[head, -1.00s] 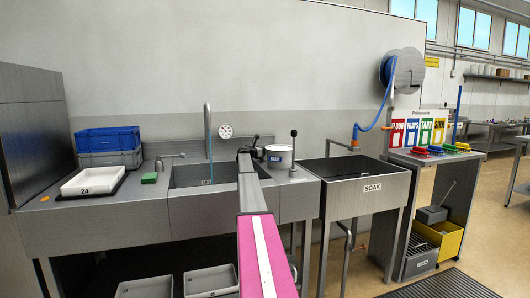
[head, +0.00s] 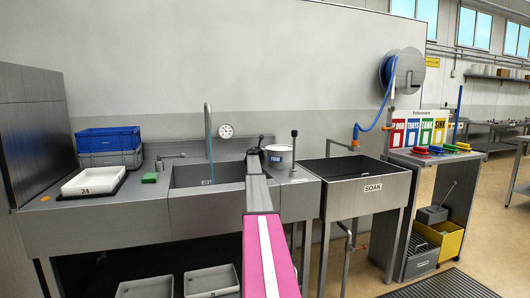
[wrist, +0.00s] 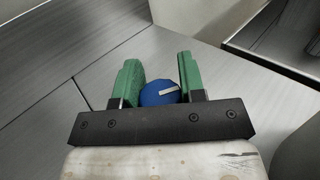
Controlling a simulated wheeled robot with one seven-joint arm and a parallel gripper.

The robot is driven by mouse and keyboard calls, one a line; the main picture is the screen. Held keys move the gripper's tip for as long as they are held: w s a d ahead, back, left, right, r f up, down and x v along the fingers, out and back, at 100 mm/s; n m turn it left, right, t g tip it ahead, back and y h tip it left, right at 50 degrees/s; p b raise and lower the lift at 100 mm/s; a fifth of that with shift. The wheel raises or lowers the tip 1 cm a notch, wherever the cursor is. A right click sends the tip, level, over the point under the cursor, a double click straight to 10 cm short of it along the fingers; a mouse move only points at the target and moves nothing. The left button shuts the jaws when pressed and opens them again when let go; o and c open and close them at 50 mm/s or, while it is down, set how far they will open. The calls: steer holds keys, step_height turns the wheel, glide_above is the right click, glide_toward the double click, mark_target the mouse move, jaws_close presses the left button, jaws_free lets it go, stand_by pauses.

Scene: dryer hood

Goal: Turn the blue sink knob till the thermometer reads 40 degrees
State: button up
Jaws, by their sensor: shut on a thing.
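The blue knob (wrist: 158,95) with a pale pointer mark sits between the two green fingers of my gripper (wrist: 159,74) in the wrist view. My gripper is shut on it, and the pointer mark slants, its right end slightly higher. In the head view my own arm covers the knob. The thermometer (head: 226,130) is a round white dial on the wall behind the sink (head: 207,174). Its reading is too small to make out. A tall tap (head: 208,125) stands over the sink, with a thin blue stream below it.
A white pot (head: 279,157) and an upright lever (head: 294,146) stand close to the right of my arm. The SOAK basin (head: 372,189) is further right. A white tray (head: 93,180) and stacked crates (head: 108,141) are on the left counter.

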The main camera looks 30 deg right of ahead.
steer(key=shift+w+a+n+t+y, duration=0.1)
steer(key=shift+n+t+y, duration=1)
steer(key=shift+t, duration=0.3)
steer(key=shift+y, duration=0.3)
steer(key=o, duration=0.9)
steer(key=shift+o, duration=0.2)
step_height(320, 180, up, 4)
steer(key=shift+r, duration=0.15)
steer(key=a+r, duration=0.6)
steer(key=a, duration=0.5)
steer(key=shift+a+r, duration=0.3)
steer(key=shift+a, duration=0.05)
steer(key=shift+w, duration=0.1)
